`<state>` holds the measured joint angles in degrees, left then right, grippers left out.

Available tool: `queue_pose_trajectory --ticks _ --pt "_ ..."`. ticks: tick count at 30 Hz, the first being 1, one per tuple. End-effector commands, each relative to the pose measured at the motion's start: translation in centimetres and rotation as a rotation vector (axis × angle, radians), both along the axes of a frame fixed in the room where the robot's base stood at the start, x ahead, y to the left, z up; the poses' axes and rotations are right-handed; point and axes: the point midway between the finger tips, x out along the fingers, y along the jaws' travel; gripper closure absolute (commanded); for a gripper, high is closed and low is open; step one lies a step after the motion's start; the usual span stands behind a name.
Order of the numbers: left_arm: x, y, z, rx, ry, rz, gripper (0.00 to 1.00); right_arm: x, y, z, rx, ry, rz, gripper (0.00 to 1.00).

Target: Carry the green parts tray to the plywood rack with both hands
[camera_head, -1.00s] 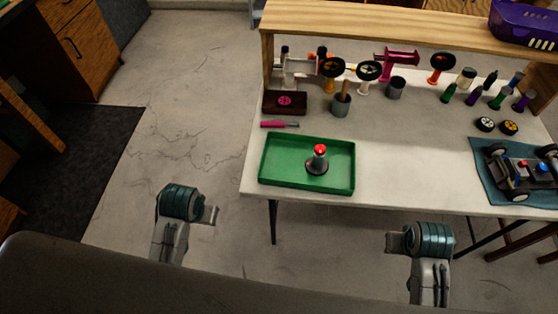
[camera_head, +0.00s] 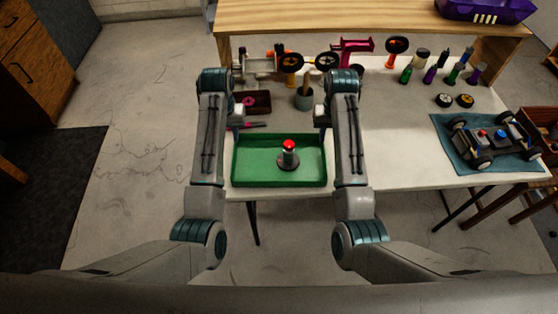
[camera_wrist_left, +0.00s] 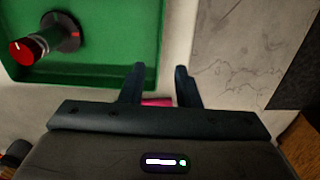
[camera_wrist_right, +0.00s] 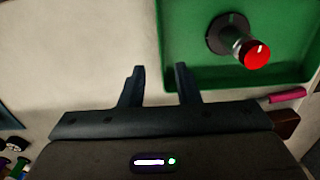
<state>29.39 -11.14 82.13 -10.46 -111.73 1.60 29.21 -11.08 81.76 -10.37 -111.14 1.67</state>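The green parts tray (camera_head: 236,170) sits on the white table near its front edge. A dark post with a red top (camera_head: 288,155) stands upright inside it. My left gripper (camera_wrist_left: 160,80) is open at the tray's left side, and my right gripper (camera_wrist_right: 160,80) is open at its right side. The fingers are mostly hidden by the arms in the head view. The plywood rack (camera_head: 370,22) spans the table's back.
A pink-handled tool (camera_wrist_left: 157,101) lies behind the tray near my left fingers. A dark box (camera_head: 258,100) and a grey cup (camera_head: 304,98) stand behind the tray. A purple crate (camera_head: 455,10) sits on the rack. An RC car (camera_head: 495,140) is on a mat to the right.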

Motion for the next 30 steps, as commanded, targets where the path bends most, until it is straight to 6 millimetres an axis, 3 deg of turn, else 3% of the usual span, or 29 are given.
queue_pose_trajectory --ticks 11,24,30 --pt "-0.1 0.1 -1.1 0.000 0.002 0.000 0.71 -0.1 -0.1 -1.1 0.000 0.003 0.000 0.71" --pt "-0.1 0.1 -8.6 0.000 0.002 0.000 0.71 -0.2 -0.1 -8.6 0.000 0.003 0.000 0.71" --pt "-0.1 0.1 -10.5 0.000 0.001 0.000 0.71 -0.1 -0.1 -10.5 0.000 0.000 0.000 0.71"
